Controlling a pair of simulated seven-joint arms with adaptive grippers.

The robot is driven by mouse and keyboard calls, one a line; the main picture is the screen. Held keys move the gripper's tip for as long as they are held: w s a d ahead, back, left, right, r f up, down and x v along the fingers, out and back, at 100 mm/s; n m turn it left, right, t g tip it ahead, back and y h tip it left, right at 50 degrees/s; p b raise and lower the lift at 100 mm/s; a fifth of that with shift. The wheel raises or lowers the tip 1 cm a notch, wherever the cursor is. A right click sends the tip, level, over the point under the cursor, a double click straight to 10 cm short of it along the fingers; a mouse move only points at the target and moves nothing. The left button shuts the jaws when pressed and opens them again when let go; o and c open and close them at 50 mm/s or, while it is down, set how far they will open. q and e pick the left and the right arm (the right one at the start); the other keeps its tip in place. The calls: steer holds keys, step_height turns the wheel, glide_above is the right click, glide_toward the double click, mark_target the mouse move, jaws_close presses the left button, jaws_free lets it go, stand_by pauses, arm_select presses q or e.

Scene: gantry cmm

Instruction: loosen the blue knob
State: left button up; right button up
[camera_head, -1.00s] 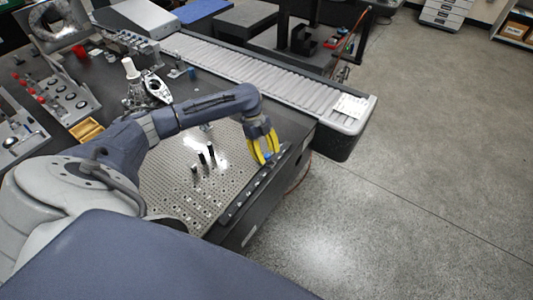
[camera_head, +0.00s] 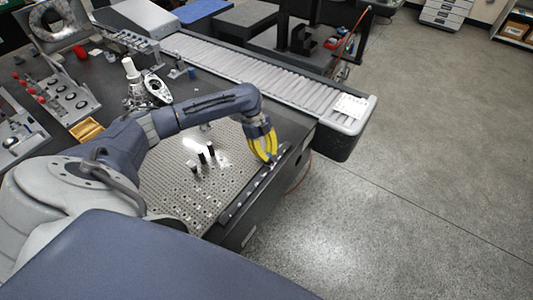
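My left gripper (camera_head: 270,158) has yellow fingers and points down at the dark rail (camera_head: 238,207) along the right edge of the perforated plate (camera_head: 180,185). Its fingertips are close together, low over the rail. The blue knob does not show clearly now; the fingers seem to cover it where a small blue patch showed before. I cannot tell whether the fingers are shut on it. My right gripper is not in view.
Several black posts (camera_head: 210,149) stand on the plate left of the gripper. A roller conveyor (camera_head: 262,72) runs behind it. A white-topped fixture (camera_head: 130,68) and a yellow tray (camera_head: 87,131) are farther left. Open floor lies to the right.

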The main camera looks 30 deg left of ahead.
arm_select(q)
steer(key=o, duration=0.7)
steer(key=shift+v, duration=6)
